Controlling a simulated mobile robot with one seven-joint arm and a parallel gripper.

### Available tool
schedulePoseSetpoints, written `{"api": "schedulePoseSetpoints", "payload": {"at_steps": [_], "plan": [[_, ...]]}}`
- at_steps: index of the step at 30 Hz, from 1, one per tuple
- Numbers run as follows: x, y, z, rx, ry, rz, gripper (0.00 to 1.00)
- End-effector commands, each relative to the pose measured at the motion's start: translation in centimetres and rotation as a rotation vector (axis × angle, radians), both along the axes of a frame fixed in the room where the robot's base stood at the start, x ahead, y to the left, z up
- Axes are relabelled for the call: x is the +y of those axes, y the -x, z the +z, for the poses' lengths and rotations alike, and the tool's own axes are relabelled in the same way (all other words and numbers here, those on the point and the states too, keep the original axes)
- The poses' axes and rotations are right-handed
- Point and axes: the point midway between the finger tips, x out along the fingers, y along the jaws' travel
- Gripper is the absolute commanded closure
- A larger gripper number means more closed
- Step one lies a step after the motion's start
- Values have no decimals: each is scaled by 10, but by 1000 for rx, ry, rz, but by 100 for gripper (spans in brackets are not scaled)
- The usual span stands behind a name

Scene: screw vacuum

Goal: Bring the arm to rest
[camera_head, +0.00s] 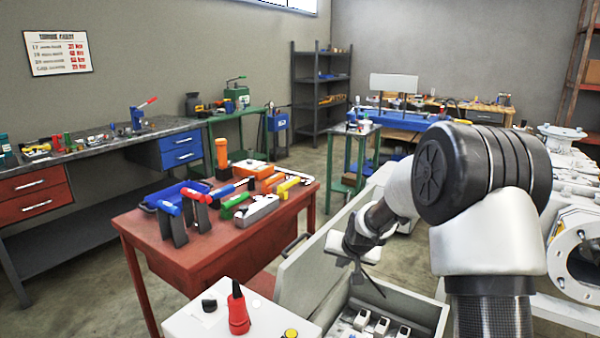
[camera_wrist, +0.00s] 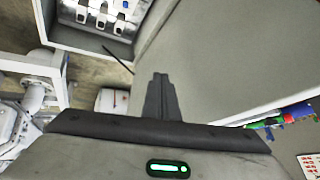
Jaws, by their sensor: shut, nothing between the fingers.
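My gripper (camera_head: 350,252) hangs at the end of my bent arm, above an open grey box and close to its raised lid (camera_head: 318,262) in the head view. In the wrist view my gripper (camera_wrist: 159,80) shows as two dark fingers together, with nothing held. The lid's flat grey face lies beside and beyond the fingers there. The open box (camera_head: 425,308) holds several white modules (camera_head: 381,326); they also show at the top of the wrist view (camera_wrist: 105,15). A thin dark line, perhaps a cable, is near the fingers.
A red table (camera_head: 160,255) with tools stands to the left. A white surface (camera_head: 190,322) with a red object (camera_head: 238,312) is in front. White flanged machinery (camera_head: 575,255) stands at right. Workbenches line the back. Open floor (camera_head: 85,285) lies left of the red table.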

Motion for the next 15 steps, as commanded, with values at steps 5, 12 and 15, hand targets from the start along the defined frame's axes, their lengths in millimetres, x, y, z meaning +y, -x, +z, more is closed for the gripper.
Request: {"api": "schedulePoseSetpoints", "payload": {"at_steps": [5, 12, 15], "plan": [[-4, 72, 92, 22, 84, 54, 100], [-13, 193, 168, 68, 165, 100, 100], [-17, 245, 183, 86, 186, 115, 100]]}}
